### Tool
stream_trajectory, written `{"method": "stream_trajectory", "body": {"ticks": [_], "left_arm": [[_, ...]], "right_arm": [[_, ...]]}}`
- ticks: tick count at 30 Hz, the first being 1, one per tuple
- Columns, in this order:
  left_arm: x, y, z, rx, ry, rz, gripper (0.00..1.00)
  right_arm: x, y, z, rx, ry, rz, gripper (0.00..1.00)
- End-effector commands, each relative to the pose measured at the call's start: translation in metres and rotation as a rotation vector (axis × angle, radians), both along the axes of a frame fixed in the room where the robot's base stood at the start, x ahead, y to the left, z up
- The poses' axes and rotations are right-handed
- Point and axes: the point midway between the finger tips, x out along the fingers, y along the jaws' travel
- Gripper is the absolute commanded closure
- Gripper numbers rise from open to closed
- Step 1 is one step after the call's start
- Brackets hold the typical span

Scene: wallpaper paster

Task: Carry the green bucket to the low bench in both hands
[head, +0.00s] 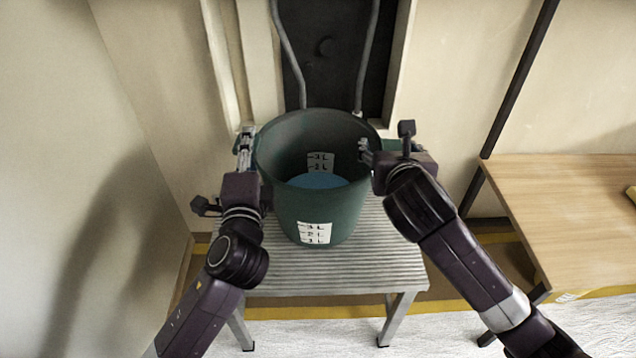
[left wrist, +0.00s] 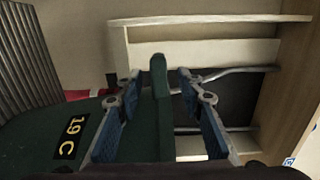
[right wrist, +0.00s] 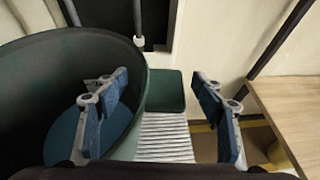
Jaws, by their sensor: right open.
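The green bucket (head: 345,215) stands upright on a ridged metal stand (head: 390,265). It has white volume labels and something blue in its bottom. My left gripper (head: 246,140) is at its left side. In the left wrist view the green handle tab (left wrist: 160,78) lies between the open fingers (left wrist: 160,92), with gaps beside it. My right gripper (head: 382,148) is at the right rim. In the right wrist view its fingers (right wrist: 162,92) are wide open, one over the bucket's mouth and one beyond the right handle tab (right wrist: 166,90). A wood-topped bench (head: 565,205) is at the right.
A dark panel (head: 325,60) with grey pipes is in the wall close behind the bucket. A plain wall (head: 70,150) stands at the left. Pale floor (head: 320,330) shows in front of the stand. A yellow item (head: 631,194) sits at the bench's right side.

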Motion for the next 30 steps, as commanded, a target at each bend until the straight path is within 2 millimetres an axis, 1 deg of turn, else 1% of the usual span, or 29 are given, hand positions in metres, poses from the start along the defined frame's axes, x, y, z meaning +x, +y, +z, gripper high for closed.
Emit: {"method": "stream_trajectory", "body": {"ticks": [6, 7, 16, 23, 24, 30], "left_arm": [[0.0001, -0.0001, 0.0000, 0.000, 0.000, 0.000, 0.65], [0.0000, -0.0001, 0.0000, 0.000, 0.000, 0.000, 0.67], [-0.0002, -0.0002, -0.0002, 0.000, 0.000, 0.000, 1.00], [-0.0003, -0.0003, -0.0005, 0.000, 0.001, 0.000, 1.00], [-0.0003, -0.0003, -0.0006, 0.000, 0.001, 0.000, 1.00], [-0.0003, -0.0003, -0.0008, 0.001, 0.001, -0.001, 1.00]], "right_arm": [[0.0003, 0.0001, 0.0003, 0.000, -0.001, 0.001, 0.38], [0.0002, 0.0001, 0.0004, 0.000, -0.001, 0.001, 0.40], [0.0001, 0.0000, 0.0004, 0.000, -0.001, 0.000, 0.73], [0.0000, 0.0000, 0.0005, 0.000, -0.001, 0.001, 0.98], [0.0000, 0.0000, 0.0005, 0.000, -0.001, 0.001, 1.00], [-0.0001, 0.0001, 0.0006, -0.001, -0.001, 0.001, 1.00]]}}
